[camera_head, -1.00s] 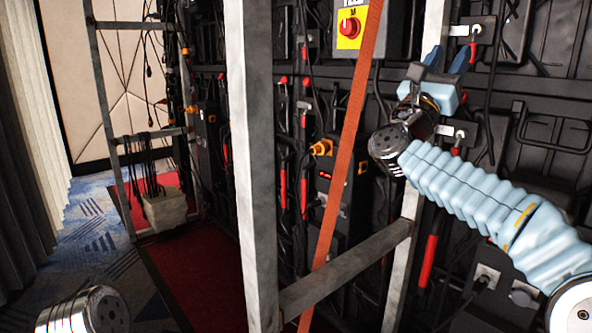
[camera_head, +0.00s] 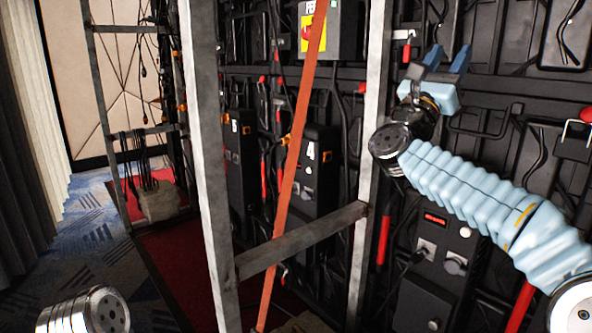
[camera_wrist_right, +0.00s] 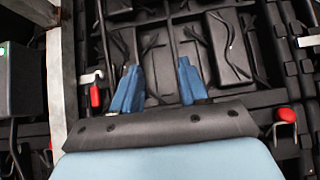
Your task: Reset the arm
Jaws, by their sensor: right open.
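My right arm, in a light blue ribbed sleeve, reaches in from the right in the head view. Its gripper (camera_head: 446,60) is raised in front of the black back of the video wall (camera_head: 490,130). The two blue fingers stand apart with nothing between them. In the right wrist view the gripper (camera_wrist_right: 157,88) is open and empty, with black panels and cables behind it. My left gripper does not show; only a round metallic part of mine is at the lower left of the head view.
A grey metal frame (camera_head: 205,170) with a crossbar (camera_head: 300,240) stands left of my right arm. An orange strap (camera_head: 290,170) slants across it. A grey control box (camera_head: 318,30) hangs behind. Blue carpet (camera_head: 90,240) lies open at left.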

